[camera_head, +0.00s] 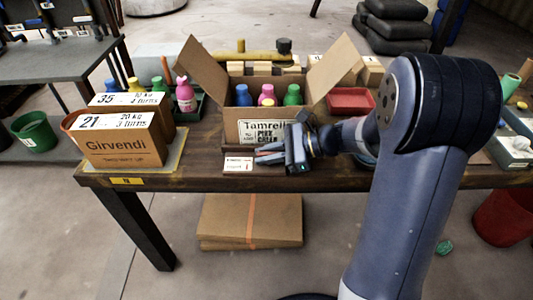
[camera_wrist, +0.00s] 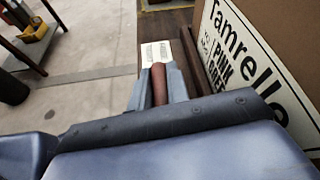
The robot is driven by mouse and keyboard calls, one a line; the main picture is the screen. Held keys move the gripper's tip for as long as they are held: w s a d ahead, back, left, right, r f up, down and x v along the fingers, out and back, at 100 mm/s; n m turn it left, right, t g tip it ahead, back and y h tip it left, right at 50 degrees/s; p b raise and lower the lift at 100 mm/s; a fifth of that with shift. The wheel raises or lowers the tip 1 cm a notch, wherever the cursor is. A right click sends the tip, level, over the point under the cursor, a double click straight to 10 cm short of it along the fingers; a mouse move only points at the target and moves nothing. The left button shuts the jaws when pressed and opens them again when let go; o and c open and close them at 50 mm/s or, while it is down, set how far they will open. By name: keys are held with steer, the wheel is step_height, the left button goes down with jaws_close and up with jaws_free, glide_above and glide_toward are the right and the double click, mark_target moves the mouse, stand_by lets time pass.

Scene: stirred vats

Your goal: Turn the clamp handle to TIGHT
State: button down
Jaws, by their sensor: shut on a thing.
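The clamp handle (camera_wrist: 159,84) is a reddish-brown rod. In the wrist view it lies between the two grey fingers of my gripper (camera_wrist: 159,92), which are shut on it. In the head view my gripper (camera_head: 268,155) is low in front of the open carton, at the table's front edge, and mostly hides the handle. A white label card (camera_head: 238,164) is just left of the fingers; it also shows beyond them in the wrist view (camera_wrist: 155,53). Its print is too small to read, so the handle's setting cannot be told.
An open Tamrelle carton (camera_head: 258,122) holding several coloured bottles stands right behind my gripper. Girvendi boxes (camera_head: 122,146) stand to the left, a red tray (camera_head: 350,101) behind to the right. Flat cardboard (camera_head: 250,220) lies under the table (camera_head: 205,170). Floor in front is clear.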

steer(key=shift+m+t, duration=0.3)
steer(key=m+t, duration=0.2)
steer(key=shift+m+t+h, duration=0.3)
steer(key=shift+t+h, duration=0.1)
steer(key=m+t+h+b, duration=0.1)
steer(key=m+t+b, duration=0.1)
steer(key=m+t+h+b, duration=0.2)
steer(key=shift+w+f+t, duration=0.15)
steer(key=shift+f+t, duration=0.05)
steer(key=shift+t, duration=0.1)
steer(key=m+t+h+b, duration=0.2)
steer(key=m+b, duration=0.1)
steer(key=b, duration=0.2)
steer(key=shift+m+h, duration=0.3)
steer(key=shift+h, duration=0.1)
steer(key=m+t+h+b, duration=0.1)
steer(key=m+h+b, duration=0.2)
steer(key=b, duration=0.3)
steer(key=shift+m+t+h+b, duration=0.3)
steer(key=shift+t+h+b, duration=0.1)
steer(key=shift+h, duration=0.1)
steer(key=m+h+b, duration=0.2)
steer(key=shift+w+d+r+h, duration=0.1)
steer(key=shift+r+h, duration=0.05)
steer(key=shift+h, duration=0.25)
steer(key=shift+d+m+h, duration=0.1)
steer(key=shift+m+h, duration=0.5)
steer(key=shift+m, duration=0.1)
steer(key=shift+h, duration=0.3)
